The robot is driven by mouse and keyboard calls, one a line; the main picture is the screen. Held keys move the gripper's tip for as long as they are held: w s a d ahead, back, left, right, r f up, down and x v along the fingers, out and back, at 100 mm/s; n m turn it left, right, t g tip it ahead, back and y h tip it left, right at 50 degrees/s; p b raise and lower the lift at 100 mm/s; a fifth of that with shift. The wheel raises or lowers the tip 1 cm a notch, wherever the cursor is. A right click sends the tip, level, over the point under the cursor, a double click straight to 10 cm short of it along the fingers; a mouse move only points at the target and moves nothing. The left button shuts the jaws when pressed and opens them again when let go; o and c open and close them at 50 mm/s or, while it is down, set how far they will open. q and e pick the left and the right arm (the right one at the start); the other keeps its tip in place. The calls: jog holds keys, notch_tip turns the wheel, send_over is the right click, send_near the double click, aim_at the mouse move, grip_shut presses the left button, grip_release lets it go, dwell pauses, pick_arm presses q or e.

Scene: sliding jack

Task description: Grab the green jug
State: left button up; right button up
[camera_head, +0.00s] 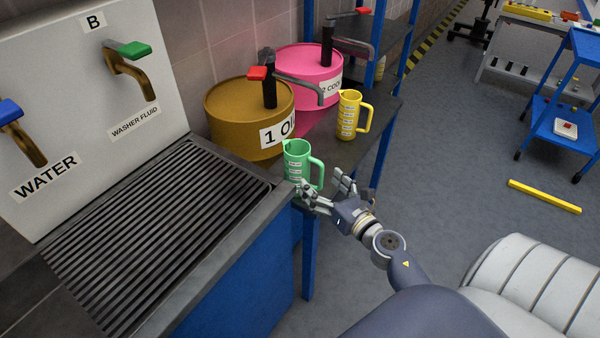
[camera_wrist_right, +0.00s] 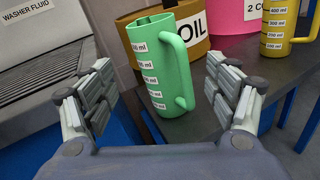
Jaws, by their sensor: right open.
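The green jug (camera_head: 297,162) stands upright on the dark table, beside the sink's front right corner. Its handle is on its right side. In the right wrist view the green jug (camera_wrist_right: 160,68) shows its white millilitre labels and its handle, between and beyond my open fingers. My right gripper (camera_head: 325,186) is open and empty, just in front of the jug and close to its handle side. In the wrist view the two fingers of the gripper (camera_wrist_right: 165,95) are spread wide, one on each side of the jug. I cannot tell whether any finger touches it. My left gripper is not in view.
A yellow jug (camera_head: 350,115) stands farther back on the dark table (camera_head: 345,155). A brown oil drum (camera_head: 235,118) and a pink drum (camera_head: 310,62) with taps stand behind the jugs. The slatted sink (camera_head: 150,235) is at left. Open floor lies to the right, with a yellow bar (camera_head: 545,197).

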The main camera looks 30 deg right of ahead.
jog(key=n, duration=0.2)
send_near(304, 156)
jog(key=w, duration=0.2)
jog(key=shift+t, duration=0.3)
jog(key=w, duration=0.2)
jog(key=w+p, duration=0.1)
jog(key=w, duration=0.1)
jog(key=shift+d+f, duration=0.15)
jog(key=shift+w, duration=0.75)
jog(key=w+p, duration=0.1)
jog(key=w, duration=0.3)
jog(key=shift+w, duration=0.4)
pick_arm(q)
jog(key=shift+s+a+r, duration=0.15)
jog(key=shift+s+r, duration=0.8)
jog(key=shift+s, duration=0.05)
pick_arm(e)
jog(key=c, duration=1.5)
